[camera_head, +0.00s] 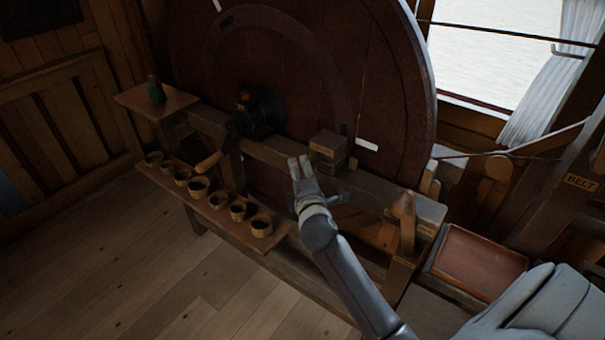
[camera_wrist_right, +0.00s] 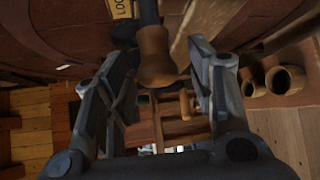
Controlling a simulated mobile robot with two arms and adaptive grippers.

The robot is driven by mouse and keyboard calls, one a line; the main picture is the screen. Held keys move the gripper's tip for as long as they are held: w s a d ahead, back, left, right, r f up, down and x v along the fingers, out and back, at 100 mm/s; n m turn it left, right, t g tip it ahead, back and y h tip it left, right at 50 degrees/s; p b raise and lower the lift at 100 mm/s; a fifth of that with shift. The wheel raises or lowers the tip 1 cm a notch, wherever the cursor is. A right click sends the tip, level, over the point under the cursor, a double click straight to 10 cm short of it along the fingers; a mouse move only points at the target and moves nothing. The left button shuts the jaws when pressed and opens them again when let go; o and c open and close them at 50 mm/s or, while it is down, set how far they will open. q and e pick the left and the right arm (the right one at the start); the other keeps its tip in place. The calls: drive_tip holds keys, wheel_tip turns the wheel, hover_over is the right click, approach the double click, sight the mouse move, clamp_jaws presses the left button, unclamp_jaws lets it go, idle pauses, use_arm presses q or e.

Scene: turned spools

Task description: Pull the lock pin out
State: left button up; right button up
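A wooden knob on a dark shaft, which looks like the lock pin's handle (camera_wrist_right: 156,60), shows in the right wrist view beside a pale label reading "LOC" (camera_wrist_right: 121,8). My right gripper (camera_wrist_right: 160,75) is open, with one finger on each side of the knob in that view; I cannot tell whether they touch it. In the head view my right gripper (camera_head: 300,166) is at the front beam, just left of a wooden block (camera_head: 328,146). The pin is not clear in the head view. My left gripper is not in view.
A large dark wooden wheel (camera_head: 345,70) stands behind the beam (camera_head: 270,152). A crank handle (camera_head: 209,162) sticks out at left. Several small cups (camera_head: 199,187) stand on a low shelf. A reddish tray (camera_head: 480,262) is at right. Open floor (camera_head: 150,270) lies in front.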

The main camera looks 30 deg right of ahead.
drive_tip(key=shift+d, duration=0.15)
drive_tip(key=shift+s, duration=0.1)
drive_tip(key=v, duration=1.1)
drive_tip(key=shift+s+a, duration=0.3)
drive_tip(key=shift+s, duration=0.05)
